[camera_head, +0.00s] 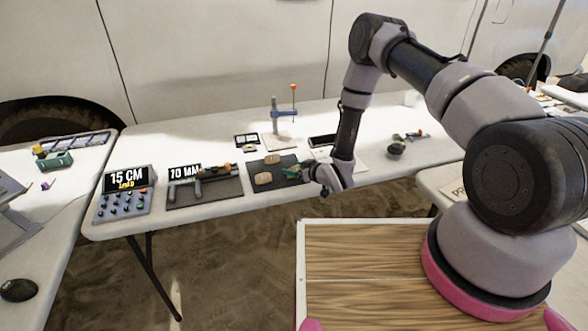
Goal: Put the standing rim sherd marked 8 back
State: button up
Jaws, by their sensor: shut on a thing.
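My gripper (297,172) reaches down over the right edge of a dark mat (287,187) on the long white table. It is shut on a small piece, seemingly a sherd, mostly hidden by the fingers. No mark 8 can be read on it. Two tan sherds lie on the mat to the left of my gripper, a rear one (272,159) and a front one (263,179). Their marks are too small to read. I cannot tell whether the held piece touches the mat.
Left of the mat are a tray with a caliper-like tool (205,190) and a rack of small items (122,206) with a "15 CM" sign. The table's front edge is close.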

jog(key=shift+f, duration=0.1)
jog(key=o, duration=1.4)
jog(key=shift+s+d+r, duration=0.2)
jog(key=v, duration=1.1)
jog(key=shift+s, duration=0.2)
